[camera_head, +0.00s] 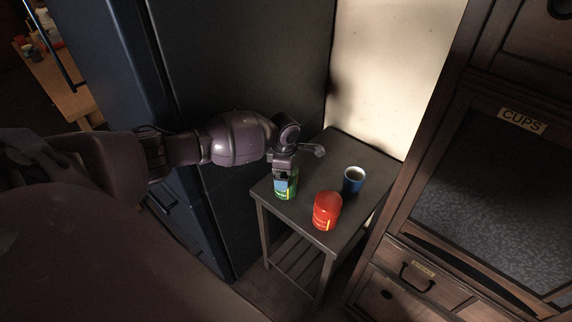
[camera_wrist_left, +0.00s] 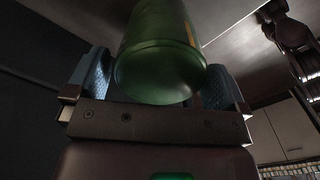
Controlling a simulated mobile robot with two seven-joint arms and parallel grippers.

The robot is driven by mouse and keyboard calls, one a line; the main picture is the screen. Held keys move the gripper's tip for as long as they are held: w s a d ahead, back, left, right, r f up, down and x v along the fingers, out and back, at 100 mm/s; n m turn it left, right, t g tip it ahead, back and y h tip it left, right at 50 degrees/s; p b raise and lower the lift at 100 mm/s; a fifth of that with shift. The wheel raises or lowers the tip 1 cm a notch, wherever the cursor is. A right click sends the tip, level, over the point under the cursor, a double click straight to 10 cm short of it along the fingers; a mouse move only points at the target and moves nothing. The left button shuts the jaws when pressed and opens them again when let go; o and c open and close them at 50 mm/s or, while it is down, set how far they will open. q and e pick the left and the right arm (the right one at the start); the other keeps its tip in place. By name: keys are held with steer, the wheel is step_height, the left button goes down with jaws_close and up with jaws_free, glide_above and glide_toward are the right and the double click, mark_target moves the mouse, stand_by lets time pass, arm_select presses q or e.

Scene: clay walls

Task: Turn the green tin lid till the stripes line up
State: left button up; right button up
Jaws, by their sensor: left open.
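The green tin (camera_head: 286,195) stands upright near the left corner of the small dark table. My left gripper (camera_head: 284,178) comes down over its top from above and hides the lid in the head view. In the left wrist view the green lid (camera_wrist_left: 160,72) fills the space between the blue finger pads of my left gripper (camera_wrist_left: 155,88). The fingers are apart, one on each side; I cannot tell whether either touches. A short yellow stripe (camera_wrist_left: 188,32) shows on the tin's right side there. Whether the stripes line up cannot be told. My right gripper is not in view.
A red tin (camera_head: 326,212) stands on the table (camera_head: 343,152) close right of the green one. A dark cabinet rises behind on the left, a wooden cupboard labelled CUPS (camera_head: 522,120) on the right.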

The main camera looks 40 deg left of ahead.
arm_select(q)
steer(key=shift+f, duration=0.25)
steer(key=shift+c, duration=0.2)
steer(key=c, duration=0.7)
steer(key=shift+c, duration=0.2)
steer(key=shift+r+p, duration=0.15)
steer(key=shift+p, duration=0.2)
